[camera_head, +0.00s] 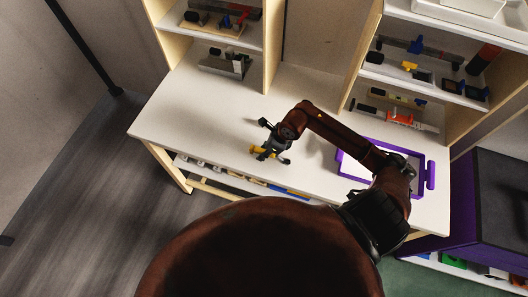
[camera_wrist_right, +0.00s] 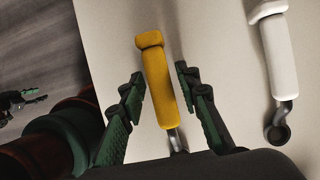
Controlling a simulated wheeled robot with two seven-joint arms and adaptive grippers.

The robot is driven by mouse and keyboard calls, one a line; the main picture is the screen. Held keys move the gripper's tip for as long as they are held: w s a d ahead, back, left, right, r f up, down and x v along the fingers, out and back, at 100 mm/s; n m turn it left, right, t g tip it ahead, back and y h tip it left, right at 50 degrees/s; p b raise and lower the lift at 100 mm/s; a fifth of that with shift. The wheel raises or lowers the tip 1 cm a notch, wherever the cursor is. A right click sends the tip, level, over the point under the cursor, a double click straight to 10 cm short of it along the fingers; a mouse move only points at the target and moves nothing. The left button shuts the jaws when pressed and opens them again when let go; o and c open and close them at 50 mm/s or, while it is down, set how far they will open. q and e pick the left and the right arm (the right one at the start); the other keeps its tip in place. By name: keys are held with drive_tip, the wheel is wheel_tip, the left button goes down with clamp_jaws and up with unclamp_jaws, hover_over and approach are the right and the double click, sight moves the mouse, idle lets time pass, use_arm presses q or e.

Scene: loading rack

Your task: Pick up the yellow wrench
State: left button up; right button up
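The yellow wrench (camera_wrist_right: 158,85) has a thick yellow handle and a metal shank. It lies on the white table, and its lower end is hidden behind my gripper. In the head view a bit of it (camera_head: 256,149) shows near the table's front edge. My right gripper (camera_wrist_right: 160,73) is open, with one green-padded finger on each side of the yellow handle and a visible gap on both sides. It also shows in the head view (camera_head: 270,151). A dark, green-padded shape at the left of the wrist view looks like my left gripper (camera_wrist_right: 18,100), but its state is unclear.
A white-handled tool (camera_wrist_right: 277,60) lies right of the wrench. A purple-rimmed tray (camera_head: 339,164) stands on the table (camera_head: 205,118) to the right. Shelves with tools (camera_head: 418,75) rise behind. The table's left part is clear.

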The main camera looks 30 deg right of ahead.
clamp_jaws()
idle(0.4)
